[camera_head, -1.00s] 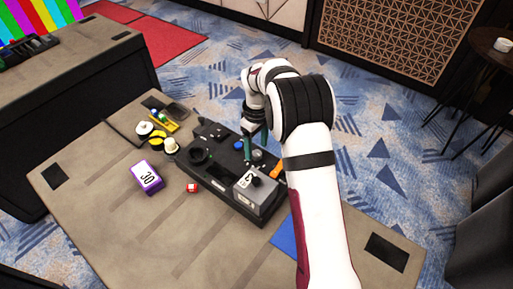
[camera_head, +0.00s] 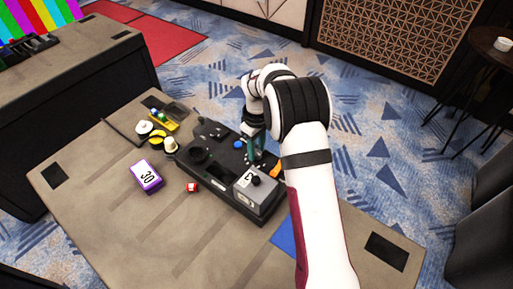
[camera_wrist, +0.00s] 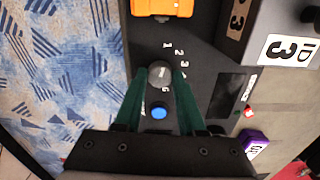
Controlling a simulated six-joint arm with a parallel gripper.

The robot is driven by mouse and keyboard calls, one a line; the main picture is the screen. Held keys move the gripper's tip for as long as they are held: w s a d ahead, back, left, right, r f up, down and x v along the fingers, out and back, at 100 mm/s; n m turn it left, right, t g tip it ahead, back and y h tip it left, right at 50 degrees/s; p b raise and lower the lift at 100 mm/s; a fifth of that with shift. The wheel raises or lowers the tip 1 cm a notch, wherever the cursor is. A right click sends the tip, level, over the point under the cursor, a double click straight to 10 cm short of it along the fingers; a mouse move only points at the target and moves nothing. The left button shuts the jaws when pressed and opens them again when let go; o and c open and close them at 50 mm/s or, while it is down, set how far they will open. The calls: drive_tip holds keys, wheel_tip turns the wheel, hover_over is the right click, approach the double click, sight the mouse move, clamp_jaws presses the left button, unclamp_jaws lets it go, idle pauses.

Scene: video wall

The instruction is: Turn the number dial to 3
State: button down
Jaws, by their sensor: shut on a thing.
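The number dial (camera_wrist: 159,74) is a round grey knob on a black console (camera_head: 222,168). White numbers curve around it in the wrist view; 1, 2 and 3 are readable on its upper right side. I cannot tell which number it points to. My gripper (camera_wrist: 159,80) points down over the console, its two green fingers on either side of the knob, shut on it. In the head view my gripper (camera_head: 256,160) stands at the console's right part and hides the dial.
A blue button (camera_wrist: 158,112) lies close to the dial, between the fingers. An orange object (camera_wrist: 161,7) is beyond the numbers. A grey box (camera_head: 256,193) with a black knob sits close by. A purple box (camera_head: 147,176) and a small red object (camera_head: 192,187) lie on the table.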

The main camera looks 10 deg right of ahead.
drive_tip(key=shift+m, duration=0.3)
drive_tip(key=m, duration=0.5)
drive_tip(key=shift+m, duration=0.3)
drive_tip(key=m, duration=0.5)
drive_tip(key=shift+m, duration=0.4)
drive_tip(key=c, duration=0.5)
unclamp_jaws()
